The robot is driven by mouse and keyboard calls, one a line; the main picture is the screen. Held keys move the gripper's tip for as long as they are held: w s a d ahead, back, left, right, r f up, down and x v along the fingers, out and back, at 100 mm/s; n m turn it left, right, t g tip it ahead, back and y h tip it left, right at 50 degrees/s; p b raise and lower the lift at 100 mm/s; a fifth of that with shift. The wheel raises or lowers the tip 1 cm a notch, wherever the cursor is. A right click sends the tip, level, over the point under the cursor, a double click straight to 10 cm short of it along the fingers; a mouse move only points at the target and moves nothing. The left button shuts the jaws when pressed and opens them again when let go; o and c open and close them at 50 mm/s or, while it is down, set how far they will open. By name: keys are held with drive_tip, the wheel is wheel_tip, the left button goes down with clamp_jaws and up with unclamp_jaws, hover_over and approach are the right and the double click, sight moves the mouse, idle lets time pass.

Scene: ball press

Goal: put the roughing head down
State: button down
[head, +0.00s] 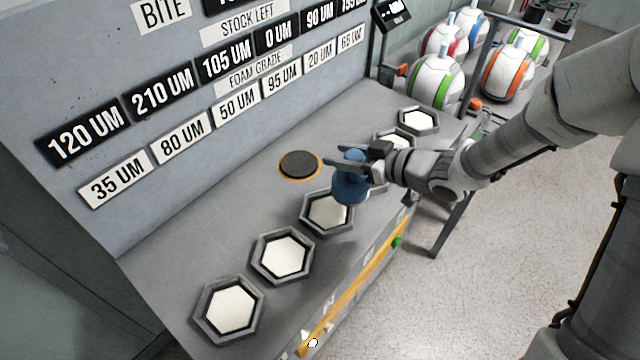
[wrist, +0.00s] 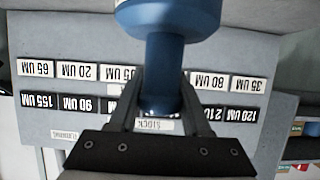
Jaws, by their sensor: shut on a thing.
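A blue roughing head (head: 349,188) is held upright between the fingers of my gripper (head: 362,170), above the bench around the middle hexagonal socket. In the wrist view the blue roughing head (wrist: 168,30) stands out between the two fingers of my gripper (wrist: 160,100), which are shut on its narrow part. A row of grey hexagonal sockets with white pads runs along the bench: a front one (head: 229,309), a second (head: 283,255), a middle one (head: 327,212) and a far one (head: 418,119). Another socket (head: 394,139) is partly hidden behind my gripper.
A dark round disc with an orange rim (head: 299,165) lies on the grey bench (head: 210,235) behind the sockets. A panel with number labels (head: 180,137) rises at the back. Striped balls (head: 435,80) sit on a rack at the upper right.

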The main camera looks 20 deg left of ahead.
drive_tip(key=shift+s+a+f+b, duration=0.3)
drive_tip(key=shift+a+f, duration=0.45)
drive_tip(key=shift+f, duration=0.35)
drive_tip(key=shift+s+a+f+b, duration=0.2)
drive_tip(key=shift+s+a+f, duration=0.15)
drive_tip(key=shift+a+f, duration=0.6)
drive_tip(key=shift+s+a+f+b, duration=0.3)
drive_tip(key=shift+a+f, duration=0.2)
drive_tip(key=shift+f, duration=0.8)
drive_tip(key=shift+f, duration=0.2)
drive_tip(key=shift+c, duration=1.8)
unclamp_jaws()
drive_tip(key=shift+s, duration=0.1)
